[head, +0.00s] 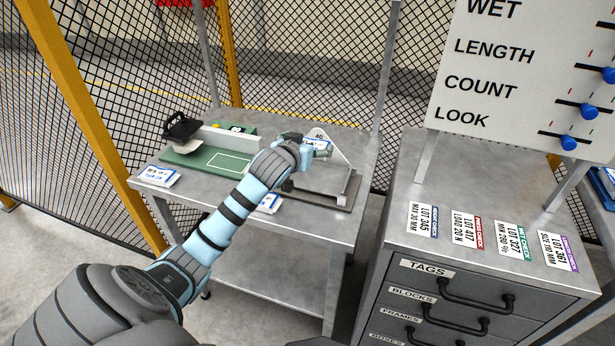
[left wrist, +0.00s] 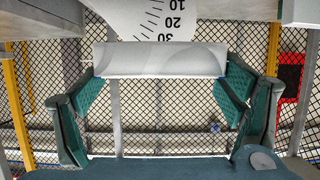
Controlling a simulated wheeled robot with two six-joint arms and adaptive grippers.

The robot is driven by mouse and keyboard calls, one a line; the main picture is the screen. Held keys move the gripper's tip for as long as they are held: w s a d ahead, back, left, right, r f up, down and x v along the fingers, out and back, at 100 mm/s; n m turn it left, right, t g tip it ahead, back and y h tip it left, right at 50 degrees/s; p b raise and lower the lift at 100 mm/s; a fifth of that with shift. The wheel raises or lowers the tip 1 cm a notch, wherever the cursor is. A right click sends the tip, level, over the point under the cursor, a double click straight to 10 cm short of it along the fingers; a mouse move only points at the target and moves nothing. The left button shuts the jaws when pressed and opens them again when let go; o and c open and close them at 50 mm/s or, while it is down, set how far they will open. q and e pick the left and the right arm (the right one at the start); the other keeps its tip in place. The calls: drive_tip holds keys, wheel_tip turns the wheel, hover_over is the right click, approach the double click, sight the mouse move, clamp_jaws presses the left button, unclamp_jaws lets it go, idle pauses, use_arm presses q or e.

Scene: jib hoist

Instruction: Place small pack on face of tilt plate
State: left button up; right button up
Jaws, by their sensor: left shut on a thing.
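The tilt plate (head: 318,177) is a grey metal plate on a brown base at the right end of the bench. A white angle scale (head: 341,155) stands at its back. The scale's numbers also show at the top of the left wrist view (left wrist: 160,18). My left gripper (head: 318,148) is over the plate, close to the scale. In the left wrist view its green-padded fingers are shut on the small pack (left wrist: 160,60), a pale flat-sided block across the fingertips. I cannot tell whether the pack touches the plate. My right gripper is not in view.
The bench (head: 305,235) also holds a green board (head: 205,161) with a black clamp-like device (head: 182,127) and white label cards (head: 157,176). A grey drawer cabinet (head: 480,270) with lot cards stands at the right. Mesh fence and a post are behind the bench.

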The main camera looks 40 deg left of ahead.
sight(307, 180)
use_arm(q)
wheel_tip(307, 180, down, 8)
drive_tip(key=shift+f+b, duration=0.15)
drive_tip(key=shift+b, duration=0.85)
drive_tip(key=o, duration=1)
drive_tip(key=shift+s+d+r, duration=0.15)
drive_tip(key=shift+s+r, duration=0.1)
drive_tip(key=p+v, duration=0.3)
drive_tip(key=v, duration=0.8)
drive_tip(key=shift+s+d, duration=0.1)
drive_tip(key=shift+s, duration=0.1)
